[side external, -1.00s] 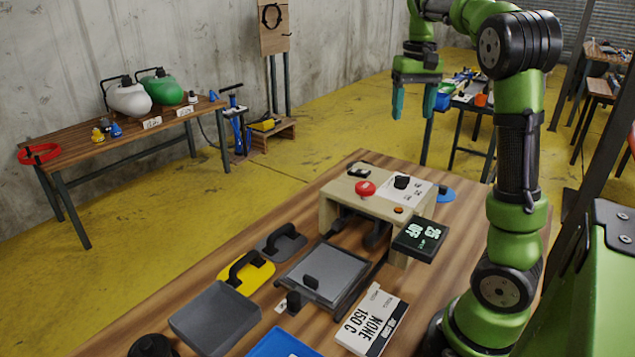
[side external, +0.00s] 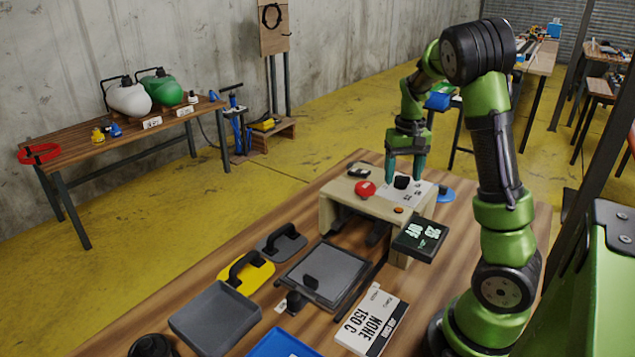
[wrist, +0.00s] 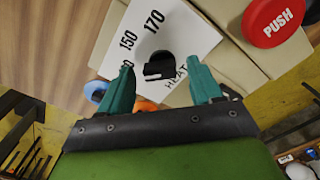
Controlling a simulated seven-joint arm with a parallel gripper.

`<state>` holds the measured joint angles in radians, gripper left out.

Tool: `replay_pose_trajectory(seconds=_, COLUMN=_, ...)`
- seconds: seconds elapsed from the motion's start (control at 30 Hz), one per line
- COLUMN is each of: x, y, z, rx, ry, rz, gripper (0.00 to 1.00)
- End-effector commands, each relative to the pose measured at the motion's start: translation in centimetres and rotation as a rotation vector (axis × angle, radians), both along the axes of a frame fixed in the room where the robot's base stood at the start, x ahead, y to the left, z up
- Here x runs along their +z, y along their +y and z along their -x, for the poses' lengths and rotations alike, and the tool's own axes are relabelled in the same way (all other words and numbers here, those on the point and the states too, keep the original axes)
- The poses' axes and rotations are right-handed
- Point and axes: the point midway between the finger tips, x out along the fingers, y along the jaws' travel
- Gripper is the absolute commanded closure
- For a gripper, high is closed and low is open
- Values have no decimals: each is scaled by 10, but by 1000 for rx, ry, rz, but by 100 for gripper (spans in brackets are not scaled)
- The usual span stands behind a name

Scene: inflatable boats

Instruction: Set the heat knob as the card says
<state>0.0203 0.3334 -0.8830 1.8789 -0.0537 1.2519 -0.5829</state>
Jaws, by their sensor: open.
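The black heat knob (side external: 401,182) stands on a white label plate on top of the beige machine (side external: 345,190). In the wrist view the knob (wrist: 158,66) sits beside the printed word HEAT, with 150 and 170 marks on the plate (wrist: 185,30). My gripper (side external: 404,177) is open, with its teal fingers above the machine at the knob. In the wrist view my gripper (wrist: 160,75) has one finger on each side of the knob, with gaps visible.
A red PUSH button (side external: 365,188) is left of the knob; it also shows in the wrist view (wrist: 275,20). A black display box (side external: 420,238) is at the machine's front right.

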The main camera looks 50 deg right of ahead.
Motion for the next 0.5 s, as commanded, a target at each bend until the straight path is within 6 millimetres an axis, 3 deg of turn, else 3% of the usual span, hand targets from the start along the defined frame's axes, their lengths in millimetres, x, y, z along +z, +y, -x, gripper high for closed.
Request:
replay_pose_trajectory(seconds=0.27, x=-1, y=0, z=0, rx=0, ry=0, rz=0, gripper=37)
replay_pose_trajectory(seconds=0.5, x=-1, y=0, z=0, rx=0, ry=0, rz=0, gripper=74)
